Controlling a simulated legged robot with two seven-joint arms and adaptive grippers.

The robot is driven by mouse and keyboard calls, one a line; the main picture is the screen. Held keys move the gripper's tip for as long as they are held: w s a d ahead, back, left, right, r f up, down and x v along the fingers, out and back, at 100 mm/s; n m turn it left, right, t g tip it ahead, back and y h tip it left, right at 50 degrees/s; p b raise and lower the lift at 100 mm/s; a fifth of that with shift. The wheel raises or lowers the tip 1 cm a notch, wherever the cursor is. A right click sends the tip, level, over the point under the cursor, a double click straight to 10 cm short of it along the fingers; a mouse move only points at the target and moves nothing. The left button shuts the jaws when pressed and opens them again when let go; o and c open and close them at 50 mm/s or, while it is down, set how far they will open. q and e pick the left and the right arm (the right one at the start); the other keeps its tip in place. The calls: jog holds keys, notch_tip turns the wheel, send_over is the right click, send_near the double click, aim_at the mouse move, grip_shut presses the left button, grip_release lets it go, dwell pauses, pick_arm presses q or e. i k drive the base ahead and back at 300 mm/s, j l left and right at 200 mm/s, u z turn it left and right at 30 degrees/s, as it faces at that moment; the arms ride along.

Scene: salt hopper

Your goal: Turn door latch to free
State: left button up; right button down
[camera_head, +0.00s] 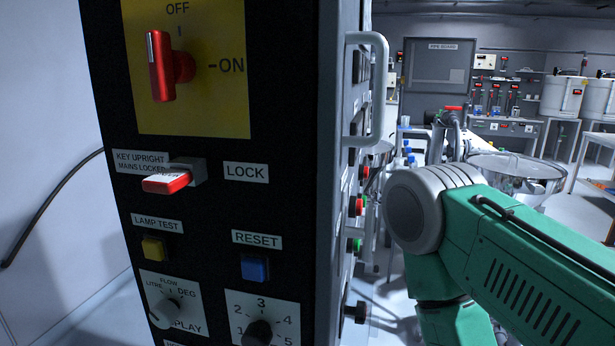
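No part in view is clearly labelled as a door latch. On the dark control panel (215,115), a red and white key-like handle (166,183) sticks out level beside a LOCK label (246,172); a label to its left reads "key upright mains locked". Above it, a red rotary switch (160,66) stands upright on a yellow plate, its white line towards OFF. A metal handle (377,90) is on the cabinet's right side. My green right arm comes in from the right, but its gripper cannot be made out. My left gripper is out of view.
Lower on the panel are a yellow button (153,247), a blue button (254,267) and two dials. Red and green buttons stick out of the cabinet's side. Behind my arm are a metal bowl (515,172) and benches.

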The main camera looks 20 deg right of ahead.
aim_at(366, 233)
jog(key=k+l+z, duration=0.1)
jog(key=z, duration=0.2)
jog(key=k+l+z, duration=0.1)
jog(key=l+z, duration=0.15)
jog(key=u, duration=0.25)
jog(key=l+u, duration=0.95)
jog(key=l, duration=0.3)
